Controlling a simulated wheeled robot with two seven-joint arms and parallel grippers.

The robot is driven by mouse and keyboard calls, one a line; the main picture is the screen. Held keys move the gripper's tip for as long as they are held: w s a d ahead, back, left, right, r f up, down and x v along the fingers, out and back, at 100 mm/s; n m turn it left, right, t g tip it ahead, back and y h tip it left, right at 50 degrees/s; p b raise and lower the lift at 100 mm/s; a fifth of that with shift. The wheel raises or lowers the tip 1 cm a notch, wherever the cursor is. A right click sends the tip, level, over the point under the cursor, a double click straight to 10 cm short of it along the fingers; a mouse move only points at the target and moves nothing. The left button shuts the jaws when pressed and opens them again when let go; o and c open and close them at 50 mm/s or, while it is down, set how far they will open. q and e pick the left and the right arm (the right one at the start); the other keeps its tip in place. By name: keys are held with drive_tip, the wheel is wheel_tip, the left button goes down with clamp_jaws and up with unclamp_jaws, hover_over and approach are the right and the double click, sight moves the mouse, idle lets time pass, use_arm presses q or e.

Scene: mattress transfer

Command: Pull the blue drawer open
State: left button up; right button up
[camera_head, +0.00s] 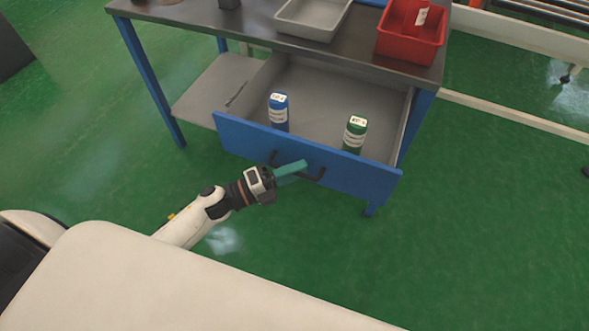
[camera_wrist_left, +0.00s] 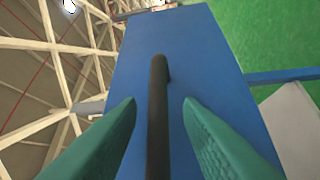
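The blue drawer (camera_head: 350,178) stands pulled out from under the workbench, its inside showing. A dark bar handle (camera_head: 319,174) is on its front, and the handle also shows in the left wrist view (camera_wrist_left: 158,120). My left gripper (camera_head: 302,167) with green fingers is at the handle. In the wrist view the fingers are apart, one on each side of the bar, with a visible gap on both sides. Part of the handle is hidden behind the fingers in the head view. My right gripper is not in view.
A grey tray (camera_head: 285,27) and a red bin (camera_head: 412,50) are on the bench top (camera_head: 190,13).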

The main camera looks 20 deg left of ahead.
use_arm(q)
drive_tip(key=shift+s+a+f, duration=0.1)
drive_tip(key=shift+s+a, duration=0.2)
drive_tip(key=v, duration=1.1)
drive_tip(key=shift+b, duration=0.4)
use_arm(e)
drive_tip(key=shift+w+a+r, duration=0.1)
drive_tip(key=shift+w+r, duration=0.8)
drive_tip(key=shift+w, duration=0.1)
use_arm(q)
drive_tip(key=shift+a, duration=0.1)
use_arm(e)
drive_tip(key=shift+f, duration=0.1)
